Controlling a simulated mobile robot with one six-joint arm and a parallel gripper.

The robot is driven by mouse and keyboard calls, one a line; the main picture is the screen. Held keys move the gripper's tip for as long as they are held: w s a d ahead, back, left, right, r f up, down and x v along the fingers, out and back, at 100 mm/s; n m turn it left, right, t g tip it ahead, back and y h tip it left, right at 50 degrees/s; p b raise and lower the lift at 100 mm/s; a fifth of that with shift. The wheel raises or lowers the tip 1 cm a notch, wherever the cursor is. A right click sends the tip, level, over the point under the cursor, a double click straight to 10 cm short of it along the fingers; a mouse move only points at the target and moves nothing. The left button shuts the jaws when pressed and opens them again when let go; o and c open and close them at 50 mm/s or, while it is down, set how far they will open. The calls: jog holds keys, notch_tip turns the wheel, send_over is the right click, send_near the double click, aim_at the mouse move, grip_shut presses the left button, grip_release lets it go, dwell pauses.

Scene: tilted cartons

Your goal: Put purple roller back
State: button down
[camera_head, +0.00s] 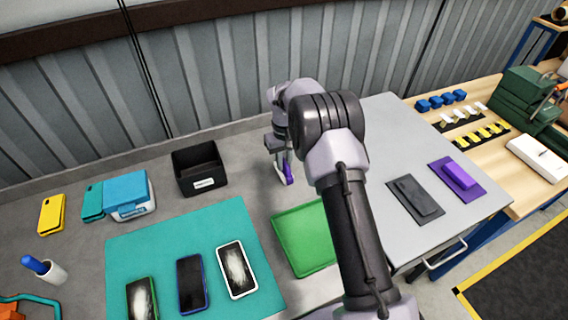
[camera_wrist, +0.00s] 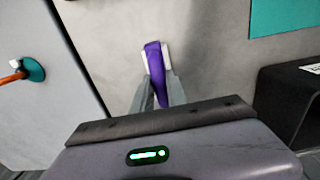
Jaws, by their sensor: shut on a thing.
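The purple roller (camera_wrist: 155,72) is between the two fingers of my gripper (camera_wrist: 156,62) in the wrist view, with pale pieces on either side of it. In the head view my gripper (camera_head: 284,174) points down over the grey bench, right of the black bin, and a small part of the purple roller (camera_head: 289,178) shows at its fingertips. The roller's far end is hard to make out. I cannot tell whether it touches the bench.
A black bin (camera_head: 198,182) stands close left of my gripper. A teal mat (camera_head: 130,245) holds three phones, and a green tray (camera_head: 292,240) lies nearer. A teal disc with an orange stick (camera_wrist: 32,69) is on the pale panel. My arm hides part of the bench.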

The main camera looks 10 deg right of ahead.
jog(key=shift+r, duration=0.15)
jog(key=c, duration=1.3)
grip_release()
jog(key=shift+f, duration=0.2)
